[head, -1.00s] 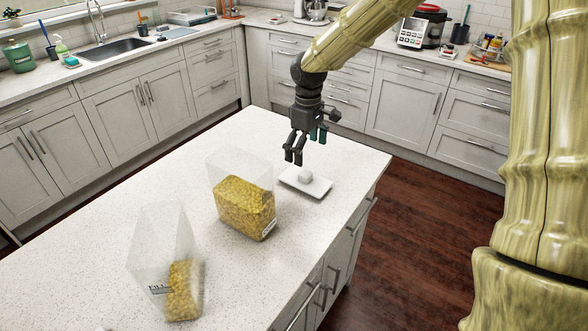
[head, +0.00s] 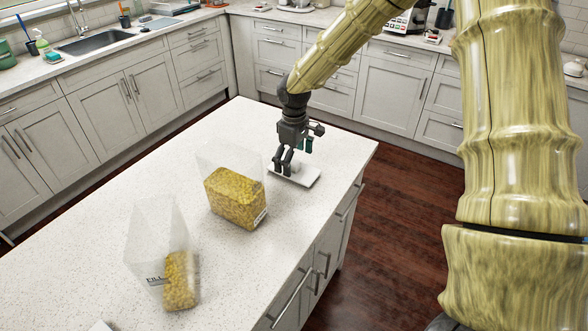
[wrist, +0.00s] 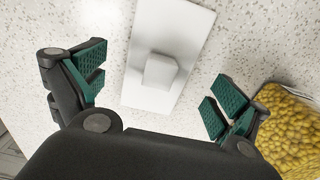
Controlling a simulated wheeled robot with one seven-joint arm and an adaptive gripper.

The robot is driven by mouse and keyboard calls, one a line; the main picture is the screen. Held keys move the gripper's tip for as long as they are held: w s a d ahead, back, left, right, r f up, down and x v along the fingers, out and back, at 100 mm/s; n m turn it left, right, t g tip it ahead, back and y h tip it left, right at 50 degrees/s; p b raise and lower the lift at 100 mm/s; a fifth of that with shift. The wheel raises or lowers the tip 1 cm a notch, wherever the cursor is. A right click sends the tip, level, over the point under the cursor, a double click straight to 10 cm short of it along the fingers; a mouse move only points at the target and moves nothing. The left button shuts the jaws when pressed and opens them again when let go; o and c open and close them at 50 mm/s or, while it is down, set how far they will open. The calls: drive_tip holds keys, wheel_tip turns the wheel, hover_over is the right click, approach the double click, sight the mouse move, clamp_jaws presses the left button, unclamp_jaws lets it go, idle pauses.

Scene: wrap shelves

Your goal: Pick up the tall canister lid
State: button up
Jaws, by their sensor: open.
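A white rectangular lid (head: 308,179) with a raised block-like knob lies flat on the island counter. In the wrist view the lid (wrist: 172,28) and its knob (wrist: 160,71) show between my fingers. My gripper (head: 283,168) points down above the lid, open and empty; its green-padded fingers (wrist: 156,88) stand apart on either side of the knob. In the head view the fingers hide part of the lid and knob. Two clear canisters with yellow contents stand on the counter: a fuller one (head: 236,197) beside the lid and another (head: 178,279) nearer the camera.
The fuller canister's yellow contents (wrist: 290,130) show close to my right finger in the wrist view. A white edge (head: 100,326) shows at the bottom of the head view. The island counter (head: 80,240) is otherwise clear; cabinets and a sink line the back.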

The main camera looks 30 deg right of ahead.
wheel_tip(320, 180, down, 2)
drive_tip(key=shift+w+d, duration=0.1)
drive_tip(key=shift+w, duration=0.05)
drive_tip(key=shift+f, duration=0.25)
drive_tip(key=c, duration=1.1)
